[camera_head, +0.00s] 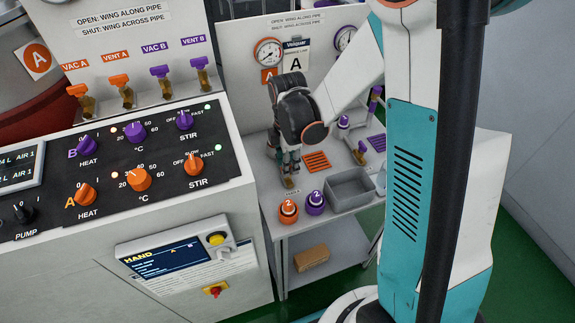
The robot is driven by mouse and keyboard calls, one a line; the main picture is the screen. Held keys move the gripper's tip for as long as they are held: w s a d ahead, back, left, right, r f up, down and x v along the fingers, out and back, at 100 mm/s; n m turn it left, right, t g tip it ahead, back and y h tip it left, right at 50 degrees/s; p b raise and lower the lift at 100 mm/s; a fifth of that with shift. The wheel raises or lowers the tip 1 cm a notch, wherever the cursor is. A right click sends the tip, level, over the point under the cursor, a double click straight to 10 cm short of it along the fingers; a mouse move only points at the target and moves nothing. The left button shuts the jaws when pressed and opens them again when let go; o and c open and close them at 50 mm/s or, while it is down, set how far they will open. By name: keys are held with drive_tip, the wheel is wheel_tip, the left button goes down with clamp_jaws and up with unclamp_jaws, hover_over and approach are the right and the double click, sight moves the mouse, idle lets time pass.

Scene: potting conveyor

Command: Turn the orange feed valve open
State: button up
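No orange feed valve can be made out clearly; the spot around my gripper is hidden by the gripper and wrist. My gripper (288,164) points down over the left part of the grey bench (268,198), left of an orange slotted grate (316,161). Its fingertips are small and dark, and I cannot tell whether they hold anything. A purple-handled valve (359,155) stands on the bench to the right. On the back panel at left are the orange VAC A valve (78,91) and the orange VENT A valve (119,81). A sign reads open with wing along pipe, shut with wing across.
An orange pot (288,211), a purple pot (315,203) and a grey bin (350,190) stand at the bench front. A control console (215,193) with knobs is at left. A pressure gauge (268,52) and clipboard (296,57) are behind my gripper.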

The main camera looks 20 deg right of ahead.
drive_tip(key=shift+f, duration=0.15)
drive_tip(key=shift+c, duration=0.3)
clamp_jaws()
drive_tip(key=m, duration=0.6)
drive_tip(key=shift+m+b, duration=0.3)
drive_tip(key=shift+b, duration=0.1)
drive_tip(key=m, duration=1.1)
drive_tip(key=shift+b, duration=0.4)
